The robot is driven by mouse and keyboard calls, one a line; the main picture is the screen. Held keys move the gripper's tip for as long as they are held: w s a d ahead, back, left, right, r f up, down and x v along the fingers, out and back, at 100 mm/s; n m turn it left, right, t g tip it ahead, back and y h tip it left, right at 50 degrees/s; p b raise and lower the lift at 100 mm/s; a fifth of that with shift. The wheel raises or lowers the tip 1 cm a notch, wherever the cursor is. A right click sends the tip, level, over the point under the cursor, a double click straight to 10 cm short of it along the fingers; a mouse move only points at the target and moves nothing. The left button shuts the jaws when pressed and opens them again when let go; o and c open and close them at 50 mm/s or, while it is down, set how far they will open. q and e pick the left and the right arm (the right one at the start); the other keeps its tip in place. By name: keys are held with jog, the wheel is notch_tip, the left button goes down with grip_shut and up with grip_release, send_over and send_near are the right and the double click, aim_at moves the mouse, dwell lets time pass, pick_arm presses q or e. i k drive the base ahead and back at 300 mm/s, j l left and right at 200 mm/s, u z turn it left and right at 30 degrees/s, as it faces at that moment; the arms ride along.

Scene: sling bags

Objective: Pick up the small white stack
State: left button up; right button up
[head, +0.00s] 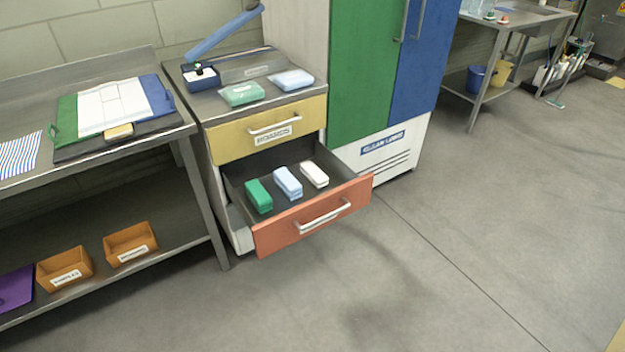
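A small white stack (314,174) lies in the open lower drawer (241,176), on the right of a row of three. A light blue stack (288,183) lies beside it in the middle, and a green stack (258,195) lies at the left. The stacks stand apart from each other on the dark drawer floor. The drawer has an orange-red front (312,215) with a metal handle. Neither of my grippers shows in the head view.
The yellow upper drawer (268,130) is shut above the open one. Green and pale blue packs lie on the cabinet top. A tall green and blue cabinet (365,75) stands right behind the drawer. A metal table (196,128) stands left. The floor (420,270) in front is clear.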

aim_at(318, 178)
jog(key=i+l, duration=0.25)
jog(key=l, duration=0.2)
jog(key=i+l, duration=0.25)
jog(key=l, duration=0.2)
jog(key=i+l, duration=0.3)
jog(key=l, duration=0.15)
